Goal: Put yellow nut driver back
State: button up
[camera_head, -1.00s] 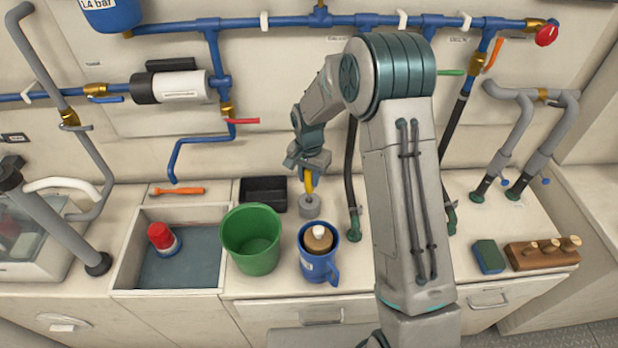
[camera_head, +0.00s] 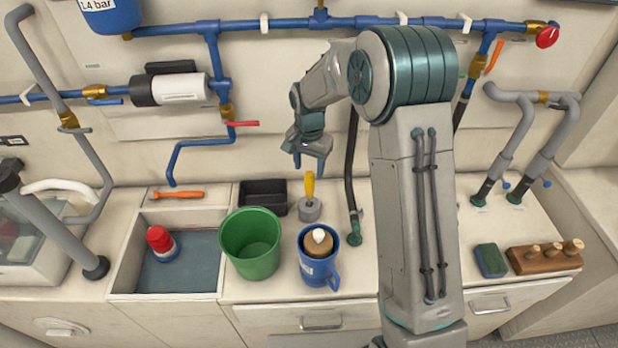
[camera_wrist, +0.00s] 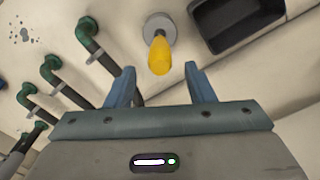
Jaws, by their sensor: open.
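The yellow nut driver (camera_head: 310,186) stands upright in a small grey round holder (camera_head: 310,210) on the counter. My gripper (camera_head: 308,162) is above it, open and empty, with its fingers apart from the handle. In the wrist view the yellow handle (camera_wrist: 160,56) points toward the camera, just beyond and between the open fingertips (camera_wrist: 157,80), and the grey holder (camera_wrist: 159,25) lies behind it. The driver's shaft is hidden inside the holder.
A black tray (camera_head: 263,185) is left of the holder. A green bucket (camera_head: 236,262) and a blue mug (camera_head: 331,272) stand in front. A dark hose (camera_head: 350,180) rises close on the right. Blue pipes (camera_head: 212,60) run along the wall.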

notch_tip(320, 180, up, 6)
jog(key=shift+b, duration=0.3)
jog(key=s+d+r+n+t, duration=0.1)
jog(key=s+d+r+n, duration=0.1)
jog(key=s+d+r, duration=0.3)
jog(key=s+d+r+n+t, duration=0.15)
jog(key=s+r, duration=0.25)
jog(key=s, duration=0.4)
jog(key=s+d+n, duration=0.1)
jog(key=s+d, duration=0.1)
jog(key=s, duration=0.5)
jog(key=s+d+n, duration=0.1)
jog(key=s+d, duration=0.2)
jog(key=s, duration=0.5)
jog(key=shift+t, duration=0.45)
jog(key=shift+r+n, duration=0.1)
jog(key=shift+n, duration=0.15)
